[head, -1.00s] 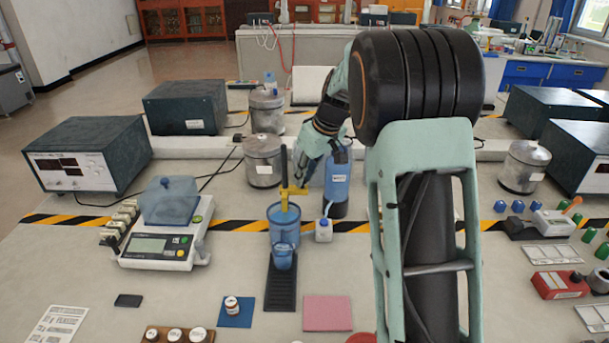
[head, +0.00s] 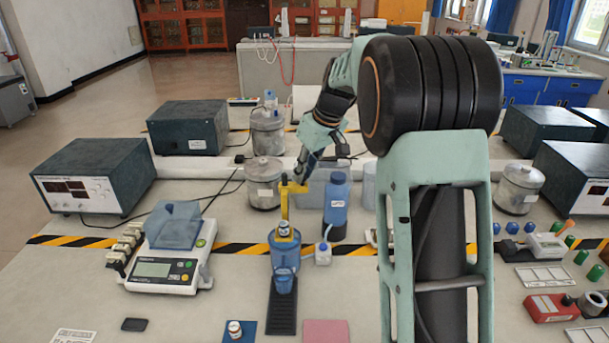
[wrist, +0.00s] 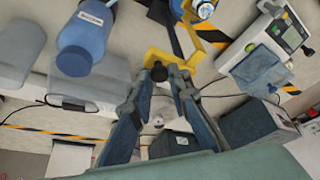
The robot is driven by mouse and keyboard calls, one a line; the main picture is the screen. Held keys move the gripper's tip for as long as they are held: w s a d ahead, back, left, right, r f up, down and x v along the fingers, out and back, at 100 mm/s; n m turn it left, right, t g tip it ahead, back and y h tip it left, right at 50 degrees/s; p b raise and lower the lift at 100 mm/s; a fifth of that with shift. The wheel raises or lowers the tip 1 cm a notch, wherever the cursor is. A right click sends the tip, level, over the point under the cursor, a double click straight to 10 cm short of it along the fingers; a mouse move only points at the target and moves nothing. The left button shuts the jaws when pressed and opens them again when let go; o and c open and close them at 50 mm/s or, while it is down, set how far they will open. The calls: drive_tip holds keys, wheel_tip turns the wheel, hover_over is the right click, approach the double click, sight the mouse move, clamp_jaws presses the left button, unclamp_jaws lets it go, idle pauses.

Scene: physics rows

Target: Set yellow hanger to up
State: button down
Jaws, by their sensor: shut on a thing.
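The yellow hanger (head: 284,203) stands upright above the blue cylinder (head: 286,262) on a black base. Its lower end holds a small blue and silver piece (head: 284,228) at or just above the cylinder's mouth; I cannot tell whether they touch. My gripper (head: 303,180) is shut on the hanger's top arm, from the right and behind. In the wrist view, the fingertips (wrist: 167,73) close on the yellow hanger (wrist: 158,57), whose frame runs off to the right.
A blue bottle (head: 337,205) and a small white bottle (head: 323,254) stand close on the right. A balance (head: 166,262) is on the left. Metal canisters (head: 264,183) stand behind. A pink pad (head: 328,331) and blue pad (head: 239,335) lie in front.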

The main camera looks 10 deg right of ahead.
drive_tip(key=shift+w+r, duration=0.15)
drive_tip(key=shift+r, duration=0.15)
drive_tip(key=c, duration=1.9)
unclamp_jaws()
drive_tip(key=shift+o, duration=0.4)
drive_tip(key=shift+f, duration=0.1)
drive_tip(key=v, duration=1.2)
drive_tip(key=shift+s, duration=0.2)
drive_tip(key=shift+w+a, duration=0.1)
